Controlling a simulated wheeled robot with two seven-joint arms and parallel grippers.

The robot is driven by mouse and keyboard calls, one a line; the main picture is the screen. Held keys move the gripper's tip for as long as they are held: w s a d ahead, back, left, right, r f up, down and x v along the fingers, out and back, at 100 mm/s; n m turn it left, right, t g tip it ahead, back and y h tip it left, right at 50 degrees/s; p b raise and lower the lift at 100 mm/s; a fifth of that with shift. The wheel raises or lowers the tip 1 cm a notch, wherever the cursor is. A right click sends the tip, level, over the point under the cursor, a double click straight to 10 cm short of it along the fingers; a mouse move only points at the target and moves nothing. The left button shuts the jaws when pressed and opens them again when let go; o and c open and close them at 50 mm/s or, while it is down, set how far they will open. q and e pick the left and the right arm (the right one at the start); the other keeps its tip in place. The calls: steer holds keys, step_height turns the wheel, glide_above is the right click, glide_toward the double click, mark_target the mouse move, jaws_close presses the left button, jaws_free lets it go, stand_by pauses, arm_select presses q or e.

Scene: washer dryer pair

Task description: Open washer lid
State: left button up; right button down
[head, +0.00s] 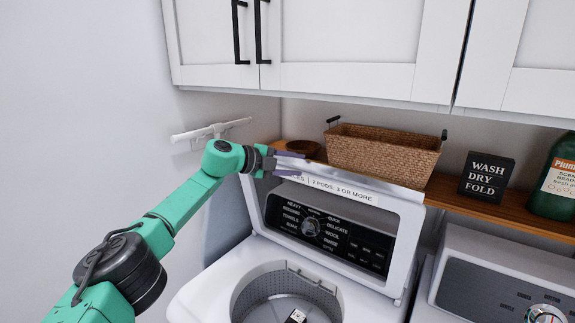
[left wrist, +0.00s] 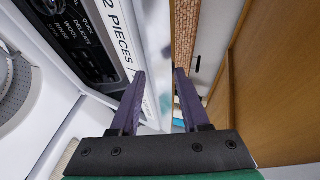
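The washer (head: 215,285) stands at the lower middle of the head view, its round drum opening (head: 290,295) uncovered. Its white-framed lid (head: 408,225) is raised and stands near upright, with the control panel (head: 325,230) showing within its frame. My left gripper (head: 290,164) is at the lid's upper left edge, its purple fingers apart. In the left wrist view the fingers (left wrist: 160,85) are spread, with the lid's lettered border (left wrist: 118,40) by the left finger. Whether they touch the lid I cannot tell. My right gripper is not in view.
A wooden shelf (head: 500,212) behind the lid holds a wicker basket (head: 385,152), a bowl (head: 303,148), a black sign (head: 487,177) and a green bottle (head: 555,185). White cabinets (head: 350,45) hang above. A white wall rod (head: 210,130) is beside my arm. The dryer (head: 490,280) stands right.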

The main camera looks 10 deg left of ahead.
arm_select(q)
steer(key=shift+s+a, duration=0.1)
steer(key=shift+a, duration=0.15)
steer(key=b+v, duration=0.7)
steer(key=v, duration=0.7)
steer(key=shift+r, duration=0.1)
